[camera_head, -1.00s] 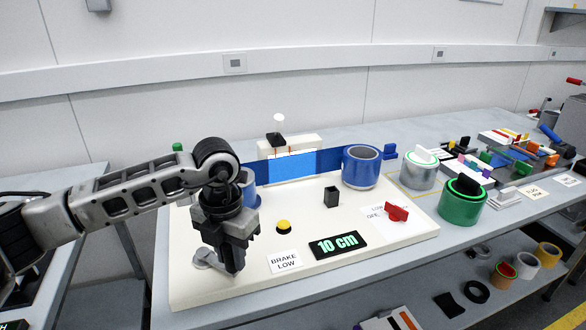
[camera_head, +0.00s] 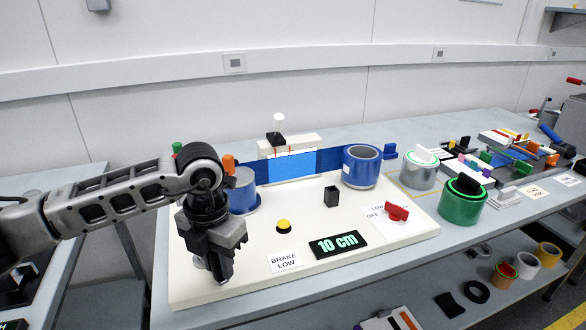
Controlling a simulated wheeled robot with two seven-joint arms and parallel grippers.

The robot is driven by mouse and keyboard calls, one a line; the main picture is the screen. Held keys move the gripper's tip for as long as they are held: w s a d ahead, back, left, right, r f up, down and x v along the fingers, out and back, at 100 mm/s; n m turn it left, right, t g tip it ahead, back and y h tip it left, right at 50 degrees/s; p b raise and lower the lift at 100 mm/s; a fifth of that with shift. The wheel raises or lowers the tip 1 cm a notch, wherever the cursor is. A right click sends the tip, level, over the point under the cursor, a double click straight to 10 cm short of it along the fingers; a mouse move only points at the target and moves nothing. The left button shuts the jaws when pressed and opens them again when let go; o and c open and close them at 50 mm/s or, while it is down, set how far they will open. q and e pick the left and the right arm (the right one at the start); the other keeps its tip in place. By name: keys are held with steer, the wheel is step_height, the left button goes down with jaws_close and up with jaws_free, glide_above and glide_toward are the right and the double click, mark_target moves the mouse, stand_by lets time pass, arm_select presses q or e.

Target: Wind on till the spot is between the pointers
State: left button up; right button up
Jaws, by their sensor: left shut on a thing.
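My left gripper (camera_head: 220,276) points down at the front left of the white board and is shut on the grey crank handle (camera_head: 201,263), mostly hidden behind the fingers. A blue web (camera_head: 330,160) runs between the left roll (camera_head: 243,192), partly hidden by my arm, and the larger right blue roll (camera_head: 361,166). A bright lit window (camera_head: 292,166) shows in the web's middle. Thin reddish pointer marks (camera_head: 290,152) stand at its top edge, too small to tell apart. I cannot make out a spot. My right gripper is not in view.
A green roll (camera_head: 463,201) stands to the right.

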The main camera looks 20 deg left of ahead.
arm_select(q)
steer(key=shift+r, duration=0.15)
steer(key=shift+s+a, duration=0.45)
steer(key=shift+s, duration=0.05)
stand_by(0.3)
steer(key=shift+s+a+b, duration=0.35)
steer(key=shift+s+a, duration=0.05)
steer(key=shift+a, duration=0.1)
steer(key=shift+s+a, duration=0.4)
steer(key=shift+a, duration=0.2)
steer(key=shift+a+b, duration=0.1)
steer(key=shift+b, duration=0.2)
